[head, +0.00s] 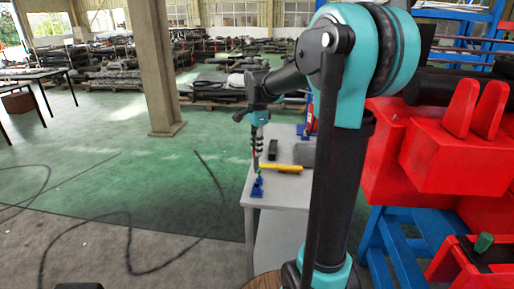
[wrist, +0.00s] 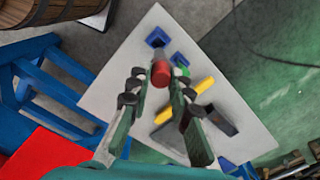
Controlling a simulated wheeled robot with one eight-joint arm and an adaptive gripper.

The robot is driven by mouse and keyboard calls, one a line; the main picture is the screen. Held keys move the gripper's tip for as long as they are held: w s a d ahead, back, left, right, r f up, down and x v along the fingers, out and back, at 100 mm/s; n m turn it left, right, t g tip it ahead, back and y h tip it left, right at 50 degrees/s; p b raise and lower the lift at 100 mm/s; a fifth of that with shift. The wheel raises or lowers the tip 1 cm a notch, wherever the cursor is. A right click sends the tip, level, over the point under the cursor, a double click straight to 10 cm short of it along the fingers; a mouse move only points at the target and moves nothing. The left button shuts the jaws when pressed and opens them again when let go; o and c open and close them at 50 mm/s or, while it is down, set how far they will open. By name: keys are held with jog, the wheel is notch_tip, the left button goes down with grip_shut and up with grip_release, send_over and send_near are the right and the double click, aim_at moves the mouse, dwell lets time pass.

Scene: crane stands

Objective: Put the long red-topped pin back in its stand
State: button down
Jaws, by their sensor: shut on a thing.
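The red-topped pin (wrist: 161,73) shows in the wrist view as a red cap between my fingertips; its shaft is mostly hidden beneath the cap. My gripper (wrist: 158,76) is shut on it, above the table. In the head view my gripper (head: 257,147) points down over the near left part of the table. A blue stand (wrist: 156,38) is near the table's corner in the wrist view, just beyond the red cap. Another blue stand (wrist: 182,71) with a green-topped piece is beside it. In the head view a blue stand (head: 257,189) is at the near left corner.
The grey table (head: 285,200) also bears a yellow bar (head: 282,168), a black block (head: 273,149) and a grey block (head: 303,154). A red and blue object (head: 309,128) stands at the back. Green floor is open to the left.

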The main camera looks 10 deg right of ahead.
aim_at(257, 169)
jog(key=shift+s+d+r, duration=0.1)
jog(key=shift+d+r, duration=0.05)
dwell(0.3)
jog(key=shift+f, duration=2.85)
jog(key=shift+f, duration=2.45)
jog(key=c, duration=1.3)
grip_release()
jog(key=shift+r, duration=2.5)
